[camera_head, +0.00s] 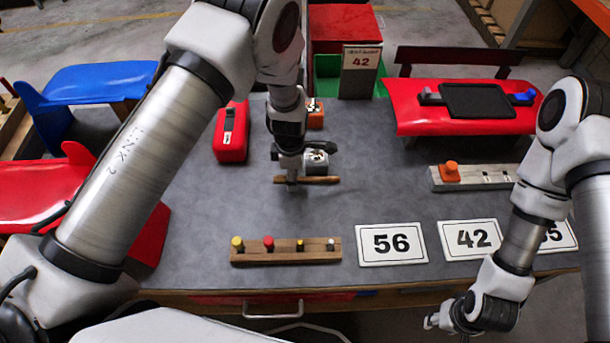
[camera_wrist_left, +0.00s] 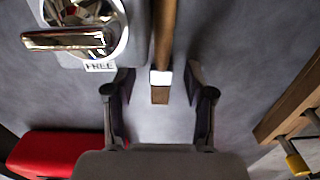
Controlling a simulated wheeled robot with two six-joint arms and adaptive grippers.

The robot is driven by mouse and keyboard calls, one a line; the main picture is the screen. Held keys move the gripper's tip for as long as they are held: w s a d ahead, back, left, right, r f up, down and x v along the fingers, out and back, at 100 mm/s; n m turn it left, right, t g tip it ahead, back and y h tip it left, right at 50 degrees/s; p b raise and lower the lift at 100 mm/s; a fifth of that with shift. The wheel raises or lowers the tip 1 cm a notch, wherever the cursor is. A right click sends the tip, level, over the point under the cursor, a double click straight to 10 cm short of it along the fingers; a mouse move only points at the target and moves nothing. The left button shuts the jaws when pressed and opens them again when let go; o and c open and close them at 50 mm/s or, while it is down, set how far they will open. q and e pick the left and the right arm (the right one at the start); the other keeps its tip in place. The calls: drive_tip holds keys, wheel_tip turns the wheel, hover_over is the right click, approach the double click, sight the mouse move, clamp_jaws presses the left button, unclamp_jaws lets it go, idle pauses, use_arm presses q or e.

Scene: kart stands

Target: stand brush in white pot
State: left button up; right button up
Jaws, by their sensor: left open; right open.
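The brush (camera_head: 318,180) lies on the grey table top as a thin brown wooden stick. In the left wrist view the brush (camera_wrist_left: 161,85) is a brown handle with a white band close to its near end. My left gripper (camera_head: 304,170) is open just over it. In the wrist view the open fingers (camera_wrist_left: 159,78) are on either side of the handle's end, apart from it. I cannot make out a white pot in either view; my left arm hides part of the table. My right gripper (camera_head: 436,321) is open and empty, low beyond the table's front edge.
A chrome-handled lock device (camera_wrist_left: 75,38) marked FREE stands beside the brush. A red box (camera_head: 231,140) is left of it, a wooden peg block (camera_head: 285,252) in front. Number cards 56 (camera_head: 391,243) and 42 (camera_head: 471,239) lie at front right.

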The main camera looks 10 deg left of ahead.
use_arm(q)
drive_tip(key=shift+s, duration=0.1)
clamp_jaws()
drive_tip(key=shift+r, duration=0.1)
